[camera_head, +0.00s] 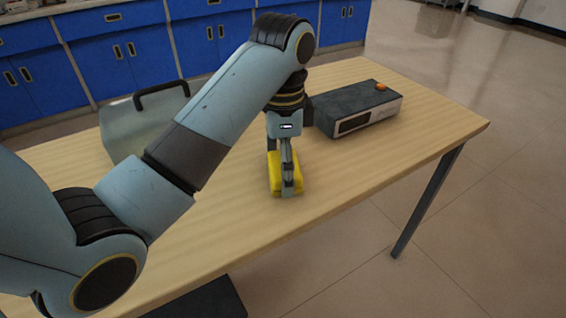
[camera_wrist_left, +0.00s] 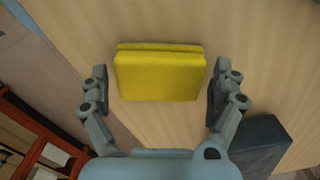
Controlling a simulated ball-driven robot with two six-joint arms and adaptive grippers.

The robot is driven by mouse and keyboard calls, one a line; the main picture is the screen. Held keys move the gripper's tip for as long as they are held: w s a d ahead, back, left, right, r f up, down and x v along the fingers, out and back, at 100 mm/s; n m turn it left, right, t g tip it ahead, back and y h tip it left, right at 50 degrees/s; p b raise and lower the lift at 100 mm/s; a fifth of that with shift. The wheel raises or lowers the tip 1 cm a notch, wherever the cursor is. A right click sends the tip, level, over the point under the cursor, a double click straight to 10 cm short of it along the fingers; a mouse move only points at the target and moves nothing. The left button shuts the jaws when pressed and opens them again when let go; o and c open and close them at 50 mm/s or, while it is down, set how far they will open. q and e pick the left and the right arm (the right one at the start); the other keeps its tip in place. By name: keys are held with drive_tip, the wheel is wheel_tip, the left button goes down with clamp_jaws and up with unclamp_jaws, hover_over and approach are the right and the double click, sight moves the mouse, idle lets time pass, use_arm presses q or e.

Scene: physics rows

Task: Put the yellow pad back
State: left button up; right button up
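The yellow pad (camera_head: 275,178) is on the wooden table, below my left gripper (camera_head: 287,185). In the left wrist view the pad (camera_wrist_left: 160,76) is a plain yellow block with a thin ridge along its upper edge. My left gripper (camera_wrist_left: 157,84) is open, with one finger on each side of the pad and a narrow gap seeming to remain at both sides. In the head view the near finger hides part of the pad. My right gripper is not in view.
A dark box (camera_head: 350,106) with a pale front and a small orange object (camera_head: 381,86) on top stands behind, to the right. A grey-green case (camera_head: 118,124) with a black handle is at the left. The wooden table (camera_head: 400,145) is bare at the right.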

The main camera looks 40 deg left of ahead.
sight(282, 164)
use_arm(q)
drive_tip(key=shift+r, duration=0.15)
drive_tip(key=shift+r, duration=0.3)
wheel_tip(282, 164, up, 11)
drive_tip(key=p, duration=1)
drive_tip(key=shift+r+p, duration=0.15)
drive_tip(key=shift+p, duration=0.2)
